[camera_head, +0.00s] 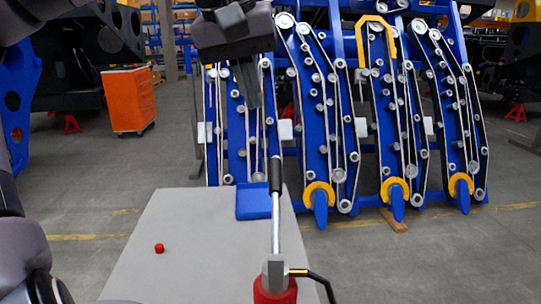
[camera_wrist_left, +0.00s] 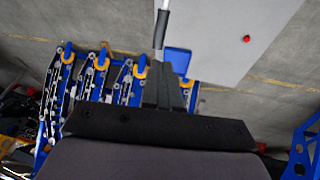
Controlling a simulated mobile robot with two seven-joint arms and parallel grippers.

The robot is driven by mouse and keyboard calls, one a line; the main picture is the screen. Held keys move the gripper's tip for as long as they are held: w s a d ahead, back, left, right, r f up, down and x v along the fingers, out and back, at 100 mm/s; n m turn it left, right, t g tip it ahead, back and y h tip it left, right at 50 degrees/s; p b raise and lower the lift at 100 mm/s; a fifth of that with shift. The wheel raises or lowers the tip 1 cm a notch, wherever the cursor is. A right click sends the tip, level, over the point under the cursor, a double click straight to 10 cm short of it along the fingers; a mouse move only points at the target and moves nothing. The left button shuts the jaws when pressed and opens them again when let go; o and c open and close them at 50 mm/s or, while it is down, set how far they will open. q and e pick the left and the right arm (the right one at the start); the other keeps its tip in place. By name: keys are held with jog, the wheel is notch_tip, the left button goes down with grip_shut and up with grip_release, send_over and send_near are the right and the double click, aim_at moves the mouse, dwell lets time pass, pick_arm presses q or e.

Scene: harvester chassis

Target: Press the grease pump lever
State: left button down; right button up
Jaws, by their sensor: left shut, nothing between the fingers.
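The grease pump has a red body (camera_head: 275,291) at the bottom of the head view. Its lever is a silver rod (camera_head: 276,225) that stands up and ends in a black grip (camera_head: 275,175). My left gripper (camera_head: 253,103) hangs from the top of the head view with its dark fingers together and empty. It appears above and slightly left of the black grip, apart from it. In the left wrist view the fingers (camera_wrist_left: 168,75) point toward the black grip (camera_wrist_left: 161,29), whose end appears close to the fingertips. The pump body is outside that view. My right gripper is not in view.
The pump is at the near edge of a grey table (camera_head: 190,225). A small red button-like piece (camera_head: 159,248) and a blue block or tray (camera_head: 253,202) are on it. Blue harvester units (camera_head: 318,120) stand behind. An orange cabinet (camera_head: 130,100) stands at the back left.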

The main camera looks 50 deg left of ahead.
aim_at(273, 171)
pick_arm(q)
jog(key=x, duration=1.4)
jog(key=shift+w+a, duration=0.1)
jog(key=shift+a+f, duration=0.1)
jog(key=shift+a, duration=0.05)
